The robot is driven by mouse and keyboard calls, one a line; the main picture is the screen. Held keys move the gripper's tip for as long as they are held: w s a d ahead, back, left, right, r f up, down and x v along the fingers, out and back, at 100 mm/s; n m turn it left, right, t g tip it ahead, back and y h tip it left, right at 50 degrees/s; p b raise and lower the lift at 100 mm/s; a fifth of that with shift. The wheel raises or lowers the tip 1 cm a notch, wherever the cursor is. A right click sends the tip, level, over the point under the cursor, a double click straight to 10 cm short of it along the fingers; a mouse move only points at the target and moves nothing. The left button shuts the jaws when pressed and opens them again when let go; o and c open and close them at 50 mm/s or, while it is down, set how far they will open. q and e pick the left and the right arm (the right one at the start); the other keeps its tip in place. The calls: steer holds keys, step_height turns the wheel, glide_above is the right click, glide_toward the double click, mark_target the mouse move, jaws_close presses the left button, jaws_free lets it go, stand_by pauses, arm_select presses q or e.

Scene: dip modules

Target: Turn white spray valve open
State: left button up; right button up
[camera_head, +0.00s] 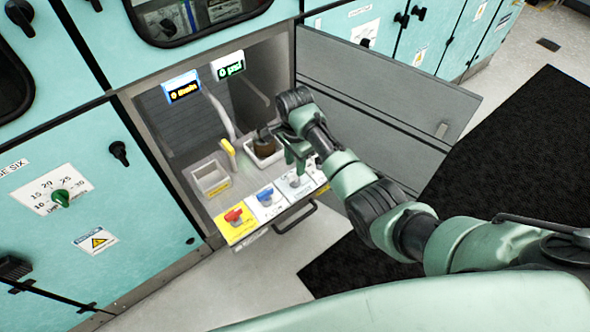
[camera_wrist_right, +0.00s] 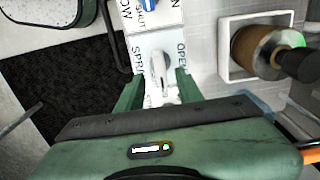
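The white spray valve (camera_head: 294,181) is a small white handle on a white plate at the right end of the valve row in the open cabinet. In the right wrist view the white handle (camera_wrist_right: 158,66) shows on its plate, with the words SPRAY and OPEN partly readable beside it. My right gripper (camera_head: 297,160) is just above the valve. In the wrist view its two green fingers (camera_wrist_right: 160,88) stand apart on either side of the handle, with a gap showing. Whether they touch it lower down is hidden. My left gripper is not in view.
A red valve (camera_head: 233,215) and a blue valve (camera_head: 265,195) sit to the left of the white one. A white holder with a brown cylinder (camera_head: 264,147) is behind, close to my gripper. The open grey door (camera_head: 385,95) stands right, beside my arm.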

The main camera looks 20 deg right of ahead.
mark_target(295, 178)
steer(key=shift+f, duration=1.95)
jaws_close()
